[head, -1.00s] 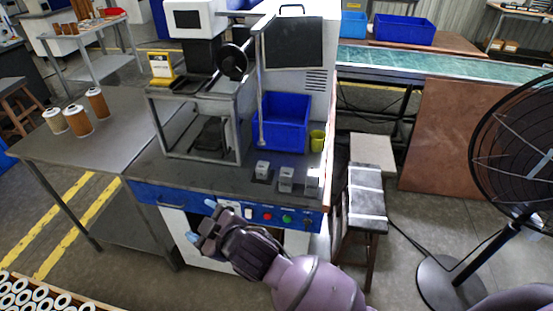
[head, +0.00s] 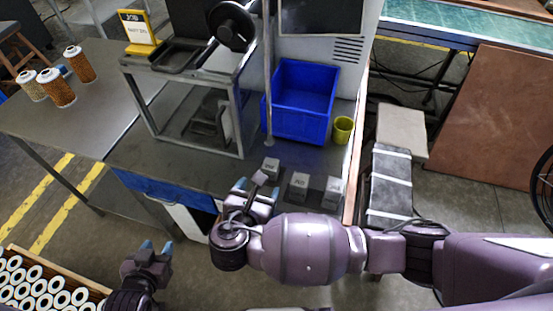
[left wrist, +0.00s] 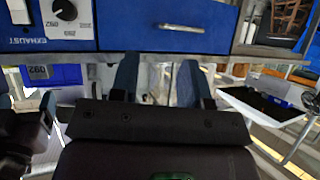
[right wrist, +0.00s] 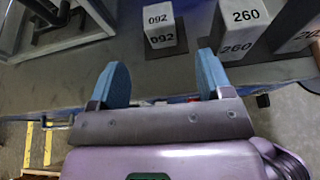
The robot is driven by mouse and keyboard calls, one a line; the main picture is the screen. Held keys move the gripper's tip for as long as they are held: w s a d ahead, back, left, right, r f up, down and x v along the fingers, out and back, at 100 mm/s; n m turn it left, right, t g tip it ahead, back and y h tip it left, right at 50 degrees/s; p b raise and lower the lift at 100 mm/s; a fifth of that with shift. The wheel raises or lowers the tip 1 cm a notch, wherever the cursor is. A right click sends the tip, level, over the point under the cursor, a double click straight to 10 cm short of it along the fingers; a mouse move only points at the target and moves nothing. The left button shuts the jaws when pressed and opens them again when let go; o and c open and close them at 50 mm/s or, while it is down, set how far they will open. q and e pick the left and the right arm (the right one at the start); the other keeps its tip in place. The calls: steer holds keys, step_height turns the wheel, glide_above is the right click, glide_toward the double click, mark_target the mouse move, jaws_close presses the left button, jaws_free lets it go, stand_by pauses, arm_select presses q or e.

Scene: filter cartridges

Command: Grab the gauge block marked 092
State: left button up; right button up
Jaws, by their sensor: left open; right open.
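The grey gauge block marked 092 (right wrist: 164,30) stands upright on the machine's dark bench top, its number readable on two faces in the right wrist view. It is the leftmost of three blocks in the head view (head: 270,168). My right gripper (right wrist: 162,78) is open and empty, its blue fingers pointing at the block, which lies beyond the fingertips and between their lines. It also shows in the head view (head: 255,189), just in front of the block. My left gripper (head: 157,247) is open and empty, low in front of the bench; its fingers also show in the left wrist view (left wrist: 158,78).
A block marked 260 (right wrist: 240,25) stands just right of 092, with a third block (head: 333,188) beyond it. A blue bin (head: 302,105) and yellow cup (head: 342,130) stand behind. A metal frame (head: 185,115) rises at left. A blue drawer front (left wrist: 165,25) faces my left gripper.

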mark_target(268, 173)
steer(key=shift+w+d+f, duration=0.1)
steer(key=shift+f, duration=0.05)
steer(key=x, duration=0.4)
steer(key=shift+w+d+f+b, duration=0.1)
steer(key=shift+w+f+b, duration=0.05)
steer(key=shift+w+b, duration=0.2)
steer(key=shift+w+d+f, duration=0.15)
steer(key=shift+w+f, duration=0.05)
steer(key=shift+w, duration=0.25)
steer(key=b+x, duration=0.1)
steer(key=x, duration=0.3)
steer(key=shift+f, duration=0.15)
steer(key=shift+w, duration=0.2)
arm_select(q)
steer(key=s+f, duration=0.1)
steer(key=f, duration=0.2)
steer(key=shift+s+a, duration=0.15)
steer(key=shift+s, duration=0.25)
arm_select(e)
steer(key=c, duration=1.1)
arm_select(q)
steer(key=shift+w, duration=0.15)
